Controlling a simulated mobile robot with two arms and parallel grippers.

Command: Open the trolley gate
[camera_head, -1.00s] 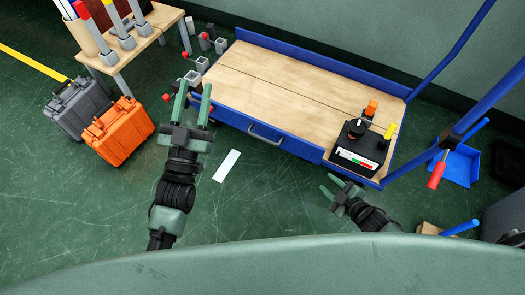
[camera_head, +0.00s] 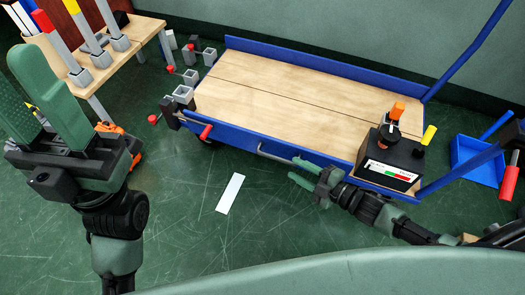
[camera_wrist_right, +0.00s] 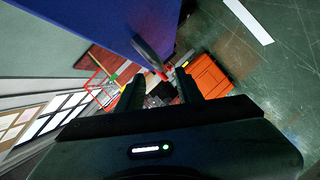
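The trolley has a pale wooden deck (camera_head: 290,95) with blue edges. Its gate is the blue panel (camera_head: 235,137) along the near side, standing upright, with a grey bar handle (camera_head: 275,155). A red lever (camera_head: 206,131) shows at the gate's left end. My right gripper (camera_head: 297,171) is open and empty, just right of the handle in the head view. In the right wrist view, the handle (camera_wrist_right: 149,54) is ahead of the open fingers (camera_wrist_right: 160,92), along the blue panel (camera_wrist_right: 110,18). My left gripper (camera_head: 38,105) is open and empty at the far left, away from the trolley.
A black device (camera_head: 392,155) with an orange knob stands on the deck's right end. A table (camera_head: 140,32) with tools is upper left. An orange case (camera_head: 133,145) is partly hidden behind my left gripper. A blue dustpan (camera_head: 478,160) is at right.

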